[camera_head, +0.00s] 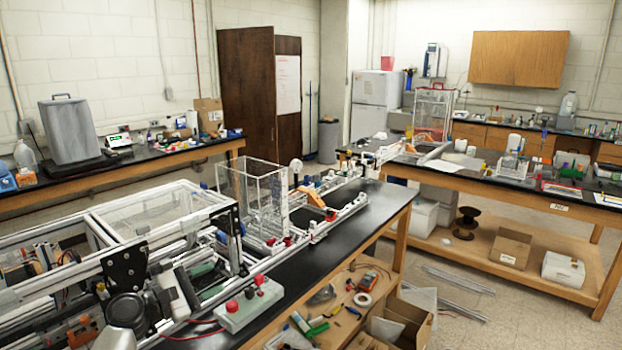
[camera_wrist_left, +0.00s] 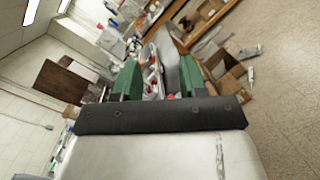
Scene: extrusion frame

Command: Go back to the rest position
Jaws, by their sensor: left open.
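My left gripper (camera_head: 210,281) is in the lower left of the head view, in front of the aluminium extrusion frame. Its two green fingers are apart, and they also show in the left wrist view (camera_wrist_left: 158,80). I see nothing held between them. The wrist view is tilted and shows benches and floor beyond the fingers. My right gripper is in neither view.
A clear box (camera_head: 262,200) stands on the frame rails behind my gripper. A grey control box with red buttons (camera_head: 250,304) is close to its right. The black bench top (camera_head: 375,207) has bare room farther right.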

